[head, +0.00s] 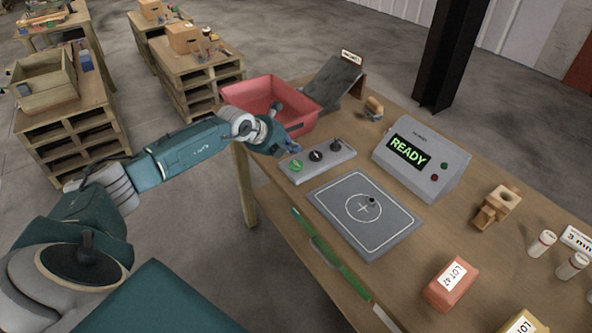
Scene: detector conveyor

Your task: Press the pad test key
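A grey key strip (325,164) lies on the table, with a green key (296,165) at its near left end and two dark knobs or keys (316,156) further along. I cannot read any labels on it. Behind it stands a grey detector box (440,185) with a lit green "READY" display and small green and red buttons. In front is a dark grey pad (345,222) with a circle and cross; a small dark object (372,201) rests on it. My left gripper (291,149) is just above and left of the strip, apparently empty; its finger opening is too small to judge. My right gripper is out of view.
A red bin (300,122) stands close behind my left gripper, beside a dark sloped chute (333,80).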

